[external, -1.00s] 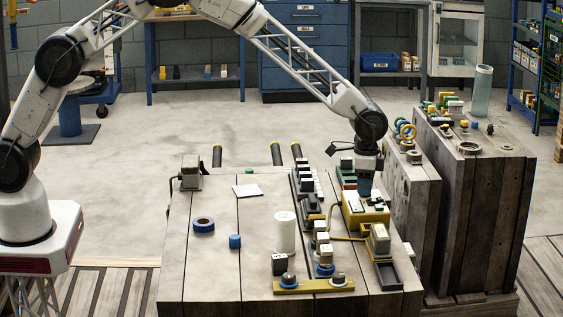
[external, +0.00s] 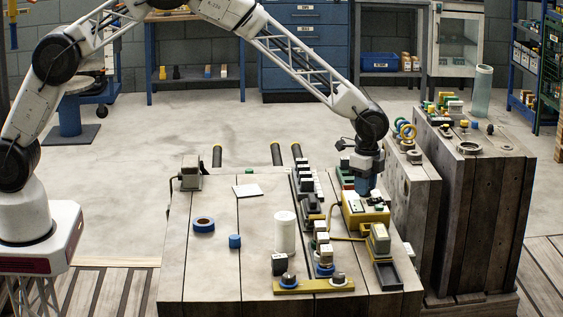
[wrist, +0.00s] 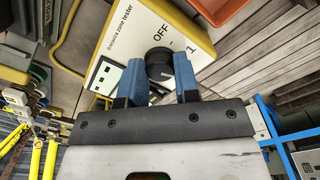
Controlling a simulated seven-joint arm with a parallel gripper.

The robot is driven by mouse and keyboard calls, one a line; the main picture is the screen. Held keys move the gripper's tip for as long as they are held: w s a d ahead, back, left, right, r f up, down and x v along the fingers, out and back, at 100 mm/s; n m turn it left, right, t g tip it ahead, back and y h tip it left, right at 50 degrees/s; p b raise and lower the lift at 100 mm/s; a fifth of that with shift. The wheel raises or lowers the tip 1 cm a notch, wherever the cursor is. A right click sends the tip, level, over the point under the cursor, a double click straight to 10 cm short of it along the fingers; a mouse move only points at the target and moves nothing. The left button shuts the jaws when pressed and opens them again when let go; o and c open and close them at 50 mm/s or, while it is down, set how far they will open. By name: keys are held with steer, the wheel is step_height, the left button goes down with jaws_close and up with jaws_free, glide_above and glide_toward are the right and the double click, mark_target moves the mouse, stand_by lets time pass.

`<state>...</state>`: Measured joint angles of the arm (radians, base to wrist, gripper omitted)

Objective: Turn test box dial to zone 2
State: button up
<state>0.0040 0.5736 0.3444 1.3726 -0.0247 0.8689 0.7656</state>
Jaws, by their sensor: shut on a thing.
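The yellow test box (external: 378,217) stands on the right part of the wooden bench, below my gripper (external: 366,192). A pale line on the dial's top points roughly between "OFF" and "1". No "2" mark shows. A small meter display (wrist: 103,74) is partly hidden by the left finger.
A row of dark blocks with pale tops (external: 307,190) lies close to the left of the box. A taller wooden block (external: 470,215) stands at the right.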

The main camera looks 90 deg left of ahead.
steer(key=o, duration=0.6)
steer(key=shift+o, duration=0.2)
steer(key=shift+r, duration=0.1)
steer(key=shift+w+r, duration=0.1)
steer(key=shift+r, duration=3.75)
